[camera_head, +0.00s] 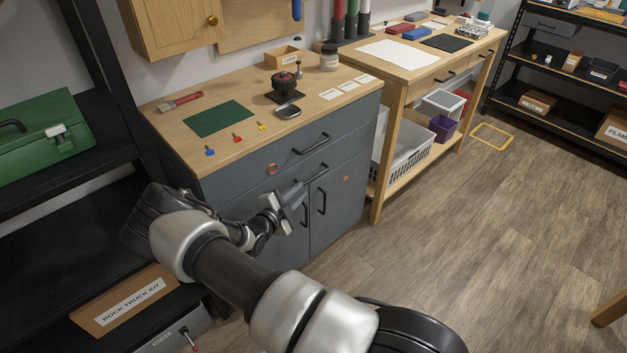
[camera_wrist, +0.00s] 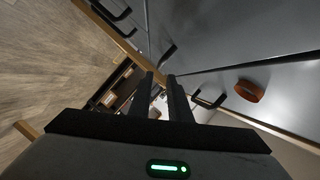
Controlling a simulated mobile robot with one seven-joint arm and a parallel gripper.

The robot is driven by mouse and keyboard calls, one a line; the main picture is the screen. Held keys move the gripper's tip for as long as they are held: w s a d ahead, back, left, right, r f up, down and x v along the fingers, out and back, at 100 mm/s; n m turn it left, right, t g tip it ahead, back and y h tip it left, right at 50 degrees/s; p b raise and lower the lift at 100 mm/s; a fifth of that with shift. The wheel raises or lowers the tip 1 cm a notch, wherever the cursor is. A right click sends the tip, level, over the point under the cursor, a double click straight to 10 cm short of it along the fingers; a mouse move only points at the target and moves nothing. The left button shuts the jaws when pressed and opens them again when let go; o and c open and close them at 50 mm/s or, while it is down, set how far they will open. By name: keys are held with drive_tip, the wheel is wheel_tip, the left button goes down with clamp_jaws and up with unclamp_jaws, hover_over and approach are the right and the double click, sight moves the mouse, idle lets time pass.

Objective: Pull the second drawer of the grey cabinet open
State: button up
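The grey cabinet (camera_head: 340,207) stands under a wooden worktop. Its top drawer has a dark bar handle (camera_head: 311,145). The second drawer below it has a similar bar handle (camera_head: 317,173), partly beside my fingers. Both drawers look shut. My gripper (camera_head: 301,188) is at the cabinet front, close to the second drawer's handle. In the wrist view my gripper (camera_wrist: 161,78) shows two dark fingers with a narrow gap between them. A dark handle (camera_wrist: 167,53) appears right at the fingertips; I cannot tell whether its bar lies between them.
Below the drawers are doors with upright handles (camera_head: 322,201). Copper-coloured discs (camera_head: 347,179) sit on the cabinet front. A black shelf with a green case (camera_head: 45,140) stands at the left. A wooden bench (camera_head: 430,62) adjoins on the right.

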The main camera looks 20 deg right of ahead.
sight(312, 179)
drive_tip(key=b+x, duration=0.2)
drive_tip(key=x, duration=0.8)
drive_tip(key=shift+s+f, duration=0.1)
drive_tip(key=shift+f, duration=0.05)
drive_tip(key=shift+w+d, duration=0.45)
clamp_jaws()
